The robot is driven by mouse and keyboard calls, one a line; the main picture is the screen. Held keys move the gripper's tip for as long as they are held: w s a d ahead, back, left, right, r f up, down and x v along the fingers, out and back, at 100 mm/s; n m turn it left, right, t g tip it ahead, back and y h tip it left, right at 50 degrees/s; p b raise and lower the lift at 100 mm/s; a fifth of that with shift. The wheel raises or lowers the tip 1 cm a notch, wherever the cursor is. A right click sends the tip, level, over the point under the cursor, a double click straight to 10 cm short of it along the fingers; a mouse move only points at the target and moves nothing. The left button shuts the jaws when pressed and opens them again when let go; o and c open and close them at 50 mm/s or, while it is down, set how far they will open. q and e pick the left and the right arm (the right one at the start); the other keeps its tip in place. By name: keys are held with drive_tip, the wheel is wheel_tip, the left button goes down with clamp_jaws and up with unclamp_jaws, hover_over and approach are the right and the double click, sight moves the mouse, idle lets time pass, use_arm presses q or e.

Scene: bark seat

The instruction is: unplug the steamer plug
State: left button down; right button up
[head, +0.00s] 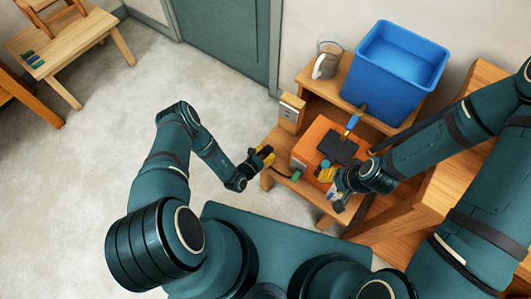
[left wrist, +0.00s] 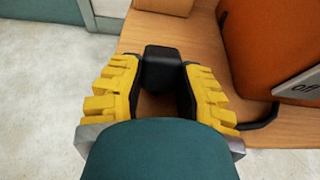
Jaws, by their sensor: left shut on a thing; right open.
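My left gripper (head: 264,156) is shut on a black plug (left wrist: 163,68), which sits between its yellow fingers in the left wrist view. Bare tabletop shows between the plug and the wooden socket post (head: 290,112), so they look apart. My right gripper (head: 332,186) is open at the front of the box. Its fingers are small and partly hidden, and I cannot tell whether they touch anything.
The low wooden table (head: 281,190) carries the box. A blue bin (head: 390,85) and a clear jug (head: 326,60) stand on a shelf behind. A small green item (head: 296,176) lies near the cable. The floor (head: 85,170) at left is open.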

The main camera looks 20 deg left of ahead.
use_arm(q)
drive_tip(key=c, duration=0.6)
unclamp_jaws()
drive_tip(key=shift+c, duration=0.2)
wheel_tip(320, 180, up, 10)
